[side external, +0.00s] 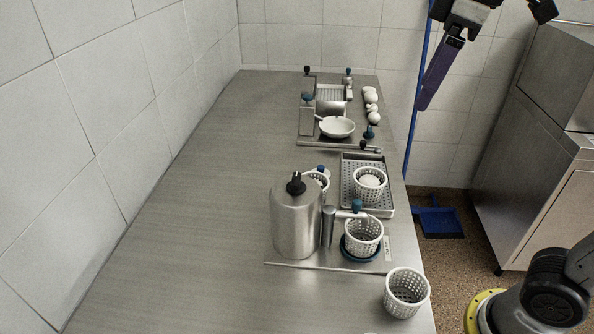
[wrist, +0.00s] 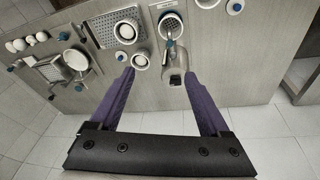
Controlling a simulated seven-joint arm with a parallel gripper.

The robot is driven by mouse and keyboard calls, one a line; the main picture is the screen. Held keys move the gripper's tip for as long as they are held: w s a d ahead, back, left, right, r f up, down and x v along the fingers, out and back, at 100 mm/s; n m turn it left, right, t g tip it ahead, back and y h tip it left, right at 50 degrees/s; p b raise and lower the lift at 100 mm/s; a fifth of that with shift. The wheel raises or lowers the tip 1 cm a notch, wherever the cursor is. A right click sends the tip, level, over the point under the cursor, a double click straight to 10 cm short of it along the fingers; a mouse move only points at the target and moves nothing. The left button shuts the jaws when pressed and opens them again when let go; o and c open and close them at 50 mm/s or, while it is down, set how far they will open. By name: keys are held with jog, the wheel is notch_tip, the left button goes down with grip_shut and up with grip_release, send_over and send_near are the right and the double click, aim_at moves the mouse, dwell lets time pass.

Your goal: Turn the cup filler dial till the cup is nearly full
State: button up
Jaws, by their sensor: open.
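A steel tank with a black top knob (side external: 296,220) stands on the counter, with a short spout to its right. A blue dial (side external: 357,205) sits on top of the spout. Below it, a white perforated cup (side external: 362,242) stands in a blue ring; its fill level is unclear. In the wrist view the cup (wrist: 170,25) and tank (wrist: 173,72) lie beyond my fingertips. My gripper (wrist: 158,74) is open and empty, its purple fingers spread apart. In the side view it (side external: 425,102) hangs high at the upper right, well away from the dial.
A perforated tray (side external: 348,200) holds another basket (side external: 370,192). A loose basket (side external: 407,296) stands at the counter's front right edge. A white pan (side external: 337,127) and several white round items (side external: 371,97) are farther back. The counter's left side is clear.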

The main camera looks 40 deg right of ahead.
jog(key=w+a+r+n+g, duration=0.1)
jog(key=w+a+n, duration=0.15)
jog(key=w, duration=0.35)
jog(key=n+g, duration=0.1)
jog(key=g, duration=0.1)
send_over(296, 178)
notch_tip(296, 178, down, 7)
notch_tip(296, 178, down, 13)
jog(key=shift+f, duration=0.15)
grip_shut()
jog(key=shift+m, duration=0.25)
